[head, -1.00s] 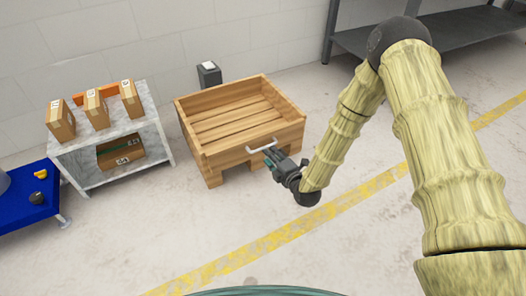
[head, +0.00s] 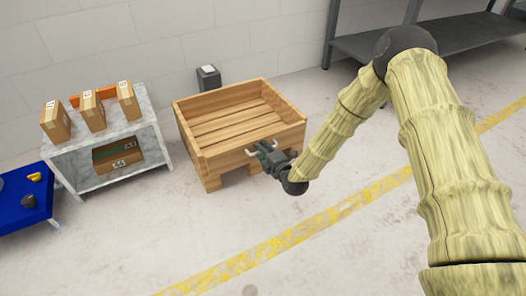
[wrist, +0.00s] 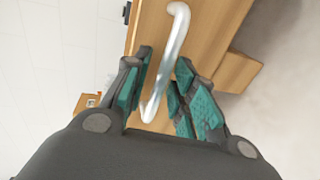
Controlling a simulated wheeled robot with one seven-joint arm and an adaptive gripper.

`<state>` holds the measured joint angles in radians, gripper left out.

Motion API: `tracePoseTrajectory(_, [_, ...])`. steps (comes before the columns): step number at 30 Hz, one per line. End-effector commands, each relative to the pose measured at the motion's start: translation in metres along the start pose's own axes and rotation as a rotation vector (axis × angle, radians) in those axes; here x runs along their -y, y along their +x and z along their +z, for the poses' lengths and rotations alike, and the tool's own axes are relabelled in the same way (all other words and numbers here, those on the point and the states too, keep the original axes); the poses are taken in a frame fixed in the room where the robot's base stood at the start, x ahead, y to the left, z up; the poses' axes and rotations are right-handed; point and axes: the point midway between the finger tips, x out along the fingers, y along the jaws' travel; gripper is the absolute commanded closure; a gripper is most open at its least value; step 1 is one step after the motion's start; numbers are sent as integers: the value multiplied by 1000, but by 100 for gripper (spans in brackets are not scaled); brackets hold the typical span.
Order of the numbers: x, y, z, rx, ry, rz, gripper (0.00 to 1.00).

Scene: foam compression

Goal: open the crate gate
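The wooden crate (head: 187,124) stands on the floor at the picture's middle, open at the top. Its front panel, the gate (head: 222,160), stands upright and looks closed. A pale metal bar handle (head: 251,153) is on the gate's outer face, partly hidden by my gripper (head: 264,153) in the head view. In the wrist view the handle (wrist: 178,38) runs between the two teal-padded fingers of my gripper (wrist: 164,62). The fingers are apart, with a gap beside the bar. I cannot tell whether either finger touches it.
A marble-look shelf unit (head: 70,160) with several cartons stands left of the crate. A blue table (head: 12,214) is at the far left. A small dark post (head: 208,77) stands behind the crate by the wall. The floor in front, with a yellow line (head: 290,238), is clear.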

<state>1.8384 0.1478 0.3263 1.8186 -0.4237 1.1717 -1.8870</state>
Motion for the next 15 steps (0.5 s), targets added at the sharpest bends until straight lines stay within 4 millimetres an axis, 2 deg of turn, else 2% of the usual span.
tracePoseTrajectory(1, [0, 0, 0, 0, 0, 0, 88])
tracePoseTrajectory(3, [0, 0, 0, 0, 0, 0, 100])
tracePoseTrajectory(15, [0, 0, -2, -3, -1, -1, 100])
